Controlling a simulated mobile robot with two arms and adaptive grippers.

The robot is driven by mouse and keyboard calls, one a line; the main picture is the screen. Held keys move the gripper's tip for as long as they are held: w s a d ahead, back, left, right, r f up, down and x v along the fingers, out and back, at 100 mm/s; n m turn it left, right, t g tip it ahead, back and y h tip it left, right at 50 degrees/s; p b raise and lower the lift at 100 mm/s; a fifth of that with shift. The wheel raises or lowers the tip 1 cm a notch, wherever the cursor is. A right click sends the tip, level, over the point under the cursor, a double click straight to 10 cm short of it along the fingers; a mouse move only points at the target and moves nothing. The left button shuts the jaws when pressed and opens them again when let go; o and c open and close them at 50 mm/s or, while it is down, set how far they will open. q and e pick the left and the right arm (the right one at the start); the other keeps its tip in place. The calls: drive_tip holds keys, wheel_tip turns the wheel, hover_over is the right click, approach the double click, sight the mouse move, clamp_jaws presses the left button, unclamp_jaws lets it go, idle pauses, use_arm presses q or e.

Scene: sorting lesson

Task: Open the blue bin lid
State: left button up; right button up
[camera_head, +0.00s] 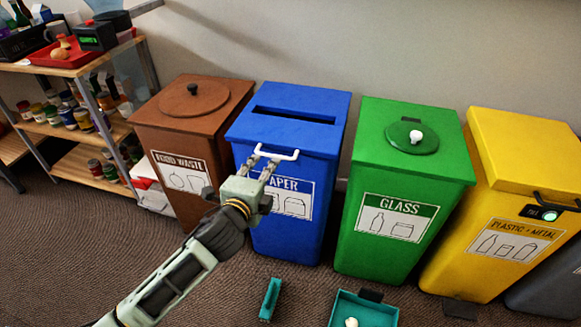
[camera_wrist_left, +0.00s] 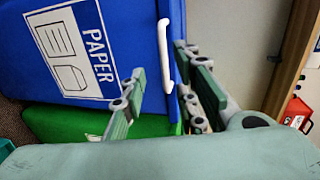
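The blue paper bin (camera_head: 290,235) stands between the brown and green bins. Its lid (camera_head: 318,101) has a dark slot and lies shut. A white handle (camera_head: 277,153) is on the lid's front edge. My left gripper (camera_head: 262,164) is at the left part of this handle, fingers pointing toward it. In the left wrist view the fingers of my left gripper (camera_wrist_left: 160,65) are apart, with the white handle (camera_wrist_left: 164,50) between them in the picture. The blue bin (camera_wrist_left: 115,30) fills the upper left there. I cannot tell whether a finger touches the handle. My right gripper is not in view.
The brown food waste bin (camera_head: 180,125) stands close on the left. The green glass bin (camera_head: 375,245) and yellow bin (camera_head: 470,240) stand on the right. A shelf with jars (camera_head: 75,145) is at far left. A teal box (camera_head: 340,318) shows low in front; carpet lies around it.

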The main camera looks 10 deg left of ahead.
sight(273, 156)
use_arm(q)
drive_tip(key=x, duration=0.2)
drive_tip(key=b+x, duration=0.1)
drive_tip(key=x, duration=0.4)
drive_tip(key=shift+w+d+r+b, duration=0.1)
drive_tip(key=shift+w+r+b, duration=0.1)
drive_tip(key=shift+w+b, duration=0.2)
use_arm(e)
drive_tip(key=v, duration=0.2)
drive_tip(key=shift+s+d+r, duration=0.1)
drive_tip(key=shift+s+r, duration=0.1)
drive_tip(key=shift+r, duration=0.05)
use_arm(q)
clamp_jaws()
